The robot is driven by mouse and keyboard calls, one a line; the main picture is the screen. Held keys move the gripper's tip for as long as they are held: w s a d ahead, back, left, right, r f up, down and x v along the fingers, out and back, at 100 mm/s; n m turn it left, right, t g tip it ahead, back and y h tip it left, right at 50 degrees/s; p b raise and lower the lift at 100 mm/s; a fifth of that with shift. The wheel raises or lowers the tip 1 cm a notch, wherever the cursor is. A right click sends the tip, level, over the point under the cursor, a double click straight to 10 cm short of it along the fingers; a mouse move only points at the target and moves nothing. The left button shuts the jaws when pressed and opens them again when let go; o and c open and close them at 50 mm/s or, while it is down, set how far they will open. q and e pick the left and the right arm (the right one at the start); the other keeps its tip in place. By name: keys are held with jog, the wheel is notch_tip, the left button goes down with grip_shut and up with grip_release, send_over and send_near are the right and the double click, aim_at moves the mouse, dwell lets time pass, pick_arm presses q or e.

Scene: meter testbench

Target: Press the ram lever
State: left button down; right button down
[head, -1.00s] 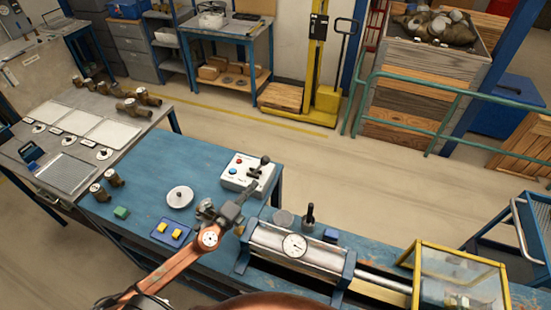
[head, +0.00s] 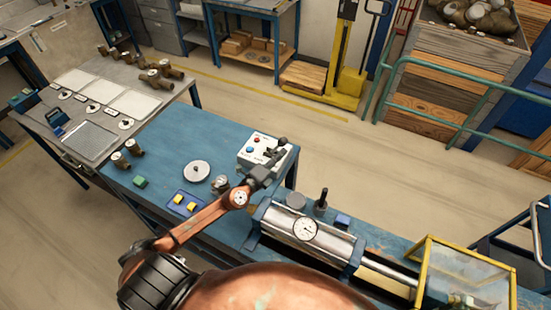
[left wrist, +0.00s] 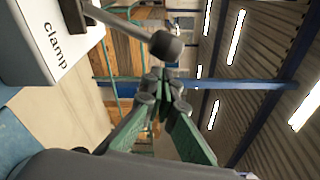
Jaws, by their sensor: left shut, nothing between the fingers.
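A white control box (head: 254,149) with a red and a blue button stands at the far right corner of the blue bench. A lever with a dark knob (head: 282,142) rises from it; its name cannot be read in the head view. My left gripper (head: 274,163) is at the box's near right side, close to this lever. In the left wrist view its green fingers (left wrist: 160,88) are shut and empty. A grey lever with a dark round knob (left wrist: 165,45) shows just above the fingertips, apart in the picture. The box there (left wrist: 45,35) reads "clamp". My right gripper is not in view.
A metal cylinder with a round gauge (head: 305,230) lies right of my left arm, with a black upright handle (head: 322,200) behind it. A clear yellow-framed guard (head: 465,265) stands at its right end. A round disc (head: 197,171) and blue tray (head: 186,203) lie left.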

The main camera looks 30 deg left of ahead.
pick_arm(q)
jog(key=w, duration=0.3)
jog(key=shift+w+d+f, duration=0.15)
jog(key=shift+w+d, duration=0.1)
jog(key=shift+w, duration=0.1)
